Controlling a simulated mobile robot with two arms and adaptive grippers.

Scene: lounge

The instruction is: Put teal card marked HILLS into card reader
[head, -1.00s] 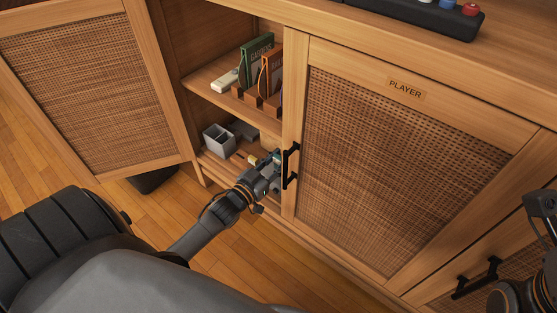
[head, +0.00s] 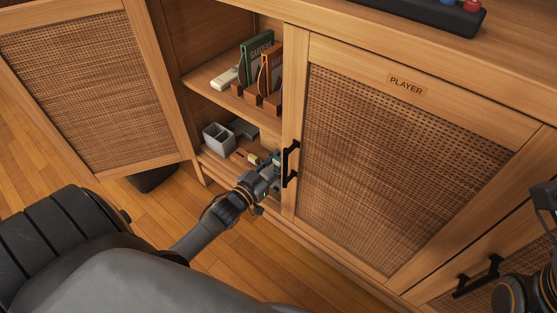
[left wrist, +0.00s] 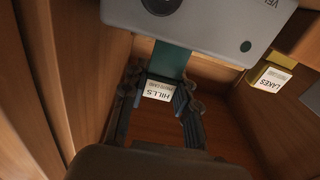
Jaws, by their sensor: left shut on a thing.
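The teal card marked HILLS (left wrist: 168,62) is between the fingers of my left gripper (left wrist: 160,98) in the left wrist view. Its white label faces the camera. The card's far end meets the lower edge of a grey device (left wrist: 215,30) with a round dark lens and a green dot, apparently the card reader. I cannot tell whether the end is in a slot or beneath the device. In the head view my left gripper (head: 272,166) is inside the cabinet's lower shelf, shut on the card. My right gripper (head: 545,197) is partly cut off at the right edge.
A yellow card marked LAKES (left wrist: 270,77) stands beside the device. A grey open box (head: 218,139) is on the lower shelf. Green (head: 256,55) and orange (head: 270,70) books stand above. The left door (head: 85,85) is open; the PLAYER door (head: 400,160) is shut, close to my gripper.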

